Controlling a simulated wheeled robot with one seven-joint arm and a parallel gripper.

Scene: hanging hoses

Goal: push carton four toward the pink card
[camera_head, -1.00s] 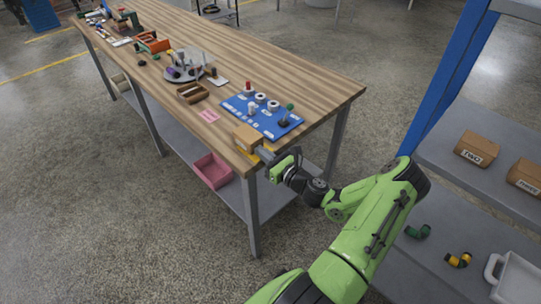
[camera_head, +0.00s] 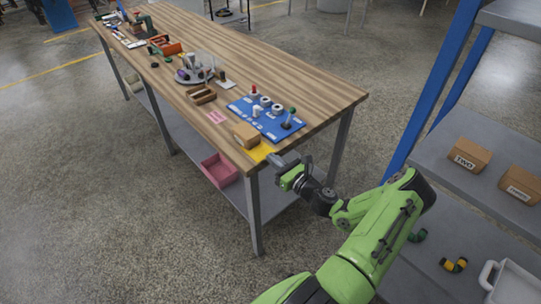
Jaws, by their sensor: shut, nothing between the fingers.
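A small brown carton (camera_head: 246,135) stands on the wooden table near its front edge. Any label on it cannot be read from here, so I cannot confirm that it is carton four. The pink card (camera_head: 216,117) lies flat on the table, to the left of the carton and a little farther back, with a short bare gap between them. My gripper (camera_head: 270,157) is shut and empty at the table's near end, to the right of the carton. A strip of yellow surface (camera_head: 261,151) shows between the gripper and the carton, so they look apart.
A blue board (camera_head: 267,119) with white rolls and knobs lies just behind the carton. A brown wooden tray (camera_head: 201,95) and a grey round stand (camera_head: 197,72) are farther back. A pink bin (camera_head: 221,168) sits on the lower shelf. Labelled cartons (camera_head: 469,154) stand on the right rack.

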